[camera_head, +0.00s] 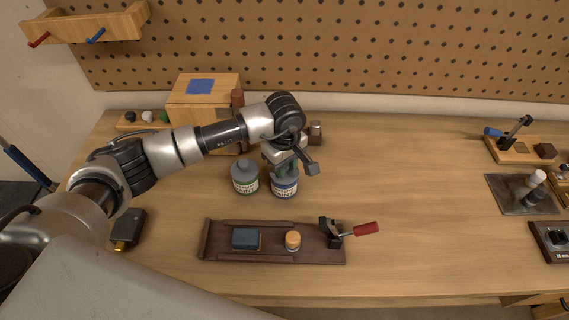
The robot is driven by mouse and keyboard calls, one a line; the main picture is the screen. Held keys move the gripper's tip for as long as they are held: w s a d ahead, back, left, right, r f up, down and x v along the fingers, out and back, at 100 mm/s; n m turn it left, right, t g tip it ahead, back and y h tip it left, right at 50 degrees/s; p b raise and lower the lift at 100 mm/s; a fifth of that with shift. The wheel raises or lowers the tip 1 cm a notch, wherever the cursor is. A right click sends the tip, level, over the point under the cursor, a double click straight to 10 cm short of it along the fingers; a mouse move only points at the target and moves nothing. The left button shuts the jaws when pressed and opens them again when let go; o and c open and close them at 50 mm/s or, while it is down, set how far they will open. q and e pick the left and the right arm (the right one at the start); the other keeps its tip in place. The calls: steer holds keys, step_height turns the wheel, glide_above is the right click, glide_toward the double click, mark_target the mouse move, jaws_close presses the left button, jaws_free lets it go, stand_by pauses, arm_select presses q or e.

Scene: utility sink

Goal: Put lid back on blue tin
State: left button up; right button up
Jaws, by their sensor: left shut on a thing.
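The blue tin (285,188) stands upright on the workbench, its pale label facing me and a blue band above it. My left gripper (284,170) is directly over the tin, pointing down, its fingers at the tin's top. It is shut on the tin's lid, which is mostly hidden by the fingers and wrist. I cannot tell whether the lid touches the rim. A green tin (244,178) with a grey top stands close by on the left. My right gripper is not in view.
A dark wooden fixture (220,254) with a blue block (246,238), an orange-topped peg (293,240) and a red-handled clamp (365,229) lies in front. A wooden box (203,100) stands behind my arm. The bench's middle right is clear.

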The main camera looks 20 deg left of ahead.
arm_select(q)
steer(key=shift+f+b, duration=0.15)
steer(key=shift+b, duration=0.65)
stand_by(0.7)
stand_by(0.3)
steer(key=o, duration=1)
steer(key=shift+o, duration=0.3)
steer(key=o, duration=0.4)
steer(key=shift+r+p, duration=1.5)
steer(key=shift+r, duration=2)
